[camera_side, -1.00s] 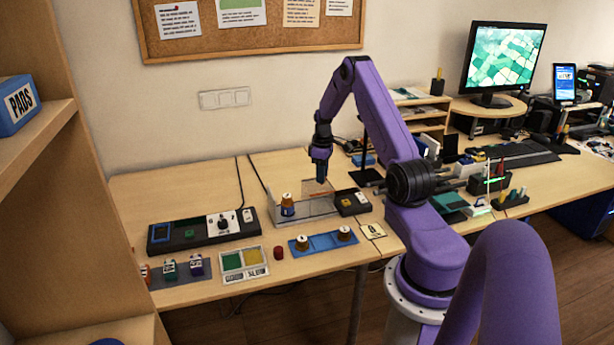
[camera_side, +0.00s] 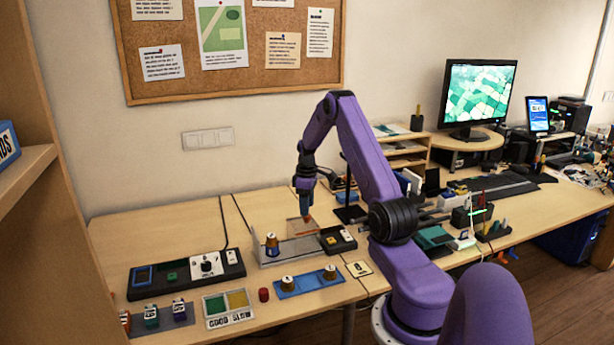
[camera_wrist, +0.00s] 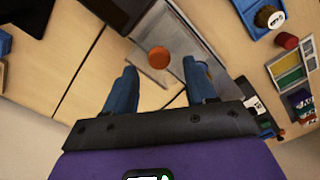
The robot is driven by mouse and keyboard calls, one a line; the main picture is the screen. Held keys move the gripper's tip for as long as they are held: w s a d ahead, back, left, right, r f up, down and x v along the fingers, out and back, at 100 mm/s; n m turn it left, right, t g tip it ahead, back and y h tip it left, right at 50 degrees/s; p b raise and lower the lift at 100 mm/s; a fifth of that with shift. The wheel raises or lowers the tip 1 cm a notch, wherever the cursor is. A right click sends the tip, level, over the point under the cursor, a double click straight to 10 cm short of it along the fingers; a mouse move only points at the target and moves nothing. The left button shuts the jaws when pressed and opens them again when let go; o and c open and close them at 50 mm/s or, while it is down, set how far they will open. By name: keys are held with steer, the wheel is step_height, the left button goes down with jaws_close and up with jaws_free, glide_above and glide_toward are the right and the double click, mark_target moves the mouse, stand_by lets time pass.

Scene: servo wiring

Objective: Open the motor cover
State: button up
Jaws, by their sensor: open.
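The motor cover appears to be the clear panel (camera_side: 297,228) standing above the grey metal fixture (camera_side: 290,252), with an orange round knob (camera_wrist: 159,57). My gripper (camera_side: 304,208) points down just above the panel in the side view. In the wrist view my gripper (camera_wrist: 158,80) has its two blue fingers well apart, and the knob lies between and just beyond their tips. Nothing is held. Whether a finger touches the panel I cannot tell.
A copper-coloured motor (camera_side: 272,244) with a white cap stands at the fixture's left end. A black box (camera_side: 338,239) is at its right. A blue tray (camera_side: 305,285) with two similar motors lies in front, and a control panel (camera_side: 170,281) lies to the left.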

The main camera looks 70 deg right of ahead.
step_height(320, 180, up, 14)
steer(key=shift+r, duration=0.2)
stand_by(0.5)
steer(key=w+a+r+n, duration=0.1)
steer(key=w+a, duration=0.2)
steer(key=a, duration=0.7)
steer(key=w+a+r+n, duration=0.1)
steer(key=w+a+n, duration=0.1)
steer(key=a, duration=0.7)
steer(key=s+a+r+n, duration=0.1)
steer(key=s+a, duration=0.1)
steer(key=a, duration=0.6)
steer(key=s+a+n, duration=0.1)
steer(key=s+a, duration=0.1)
steer(key=a, duration=0.5)
steer(key=s+a+n, duration=0.2)
steer(key=s+a, duration=0.8)
steer(key=s+a+f+n, duration=0.1)
steer(key=s+n, duration=0.1)
steer(key=s, duration=0.5)
steer(key=s+a+f+n, duration=0.1)
steer(key=s, duration=0.7)
steer(key=shift+a+f+n, duration=0.3)
steer(key=shift+a+n, duration=0.05)
steer(key=shift+n, duration=0.05)
